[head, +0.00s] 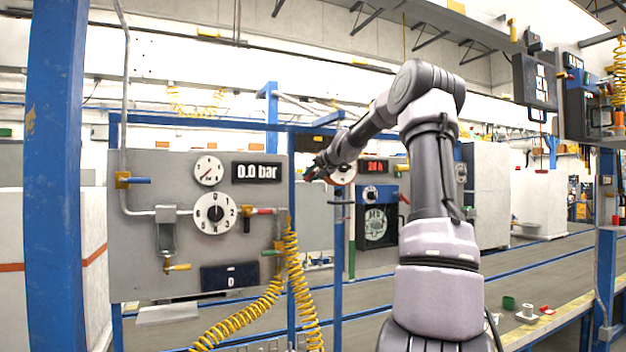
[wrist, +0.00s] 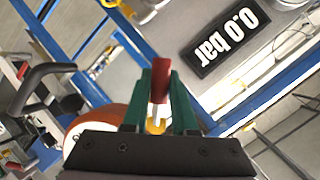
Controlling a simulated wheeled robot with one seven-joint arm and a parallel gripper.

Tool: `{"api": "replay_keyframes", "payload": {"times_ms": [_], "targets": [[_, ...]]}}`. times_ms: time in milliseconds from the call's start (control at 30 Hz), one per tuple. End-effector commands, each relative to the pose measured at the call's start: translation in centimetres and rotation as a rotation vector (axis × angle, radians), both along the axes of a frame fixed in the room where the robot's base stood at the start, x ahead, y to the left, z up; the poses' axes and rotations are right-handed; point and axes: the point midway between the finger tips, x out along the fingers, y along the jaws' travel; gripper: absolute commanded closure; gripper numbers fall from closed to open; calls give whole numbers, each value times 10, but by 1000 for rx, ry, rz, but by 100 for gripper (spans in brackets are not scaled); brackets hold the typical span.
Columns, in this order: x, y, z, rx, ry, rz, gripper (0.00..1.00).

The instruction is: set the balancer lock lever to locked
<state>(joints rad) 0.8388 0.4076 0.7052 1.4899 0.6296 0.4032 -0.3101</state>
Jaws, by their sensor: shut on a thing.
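In the wrist view, a red lever handle (wrist: 160,80) stands between the two green fingers of my gripper (wrist: 160,98). My gripper is shut on this handle. A yellow part shows just below the handle, partly hidden by the gripper body. The handle is too small to make out there, and locked and unlocked marks do not show.
The grey panel (head: 150,260) carries gauges, a 0.0 bar display (head: 257,171), a red-handled valve (head: 262,211) and yellow coiled hoses (head: 291,270). A blue post (head: 337,260) stands close to my gripper. A black curved handle (wrist: 38,82) is at the left in the wrist view.

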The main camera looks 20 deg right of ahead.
Motion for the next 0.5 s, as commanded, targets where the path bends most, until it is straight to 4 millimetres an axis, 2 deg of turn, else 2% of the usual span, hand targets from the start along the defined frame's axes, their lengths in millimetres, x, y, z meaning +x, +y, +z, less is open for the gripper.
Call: {"api": "replay_keyframes", "payload": {"times_ms": [500], "targets": [[0,10,18,478,17,-1,100]]}}
